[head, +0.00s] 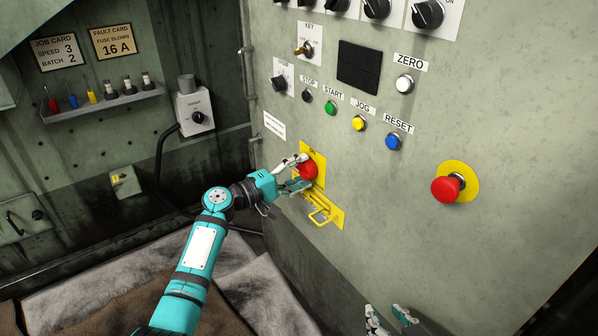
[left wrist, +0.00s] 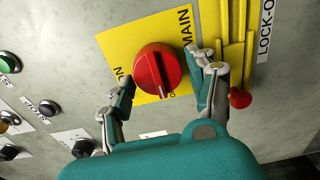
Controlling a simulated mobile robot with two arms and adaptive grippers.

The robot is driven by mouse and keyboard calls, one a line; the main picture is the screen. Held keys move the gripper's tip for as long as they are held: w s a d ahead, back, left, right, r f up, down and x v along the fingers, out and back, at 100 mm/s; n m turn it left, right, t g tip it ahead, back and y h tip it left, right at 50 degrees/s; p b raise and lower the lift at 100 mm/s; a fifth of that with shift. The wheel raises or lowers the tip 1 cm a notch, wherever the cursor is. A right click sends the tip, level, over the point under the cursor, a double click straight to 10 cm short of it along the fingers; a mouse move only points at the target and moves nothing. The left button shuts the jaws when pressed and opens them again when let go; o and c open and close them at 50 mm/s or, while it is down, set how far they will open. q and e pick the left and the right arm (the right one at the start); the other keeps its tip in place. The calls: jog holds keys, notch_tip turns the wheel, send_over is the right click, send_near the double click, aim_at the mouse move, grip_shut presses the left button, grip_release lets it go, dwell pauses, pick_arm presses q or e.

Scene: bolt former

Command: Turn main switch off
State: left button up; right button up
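The main switch is a red rotary knob (left wrist: 158,72) on a yellow plate (left wrist: 118,45) marked MAIN in the left wrist view. The knob's ridge with a white mark points down toward the plate's lower edge there. In the head view the red knob (head: 308,170) is partly hidden by my left gripper (head: 299,172). In the left wrist view the left gripper (left wrist: 165,88) is open, one finger on each side of the knob; I cannot tell whether either finger touches it. My right gripper (head: 392,320) shows only partly at the bottom edge of the head view; its opening is unclear.
A yellow lock-out bracket (head: 322,215) sits just below the switch. A red mushroom button (head: 446,189) is on the panel to the right. Push buttons, including the green start button (head: 330,108), sit above. A grey box (head: 194,108) stands to the left.

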pick_arm(q)
jog(key=shift+o, duration=0.9)
jog(key=v, duration=1.2)
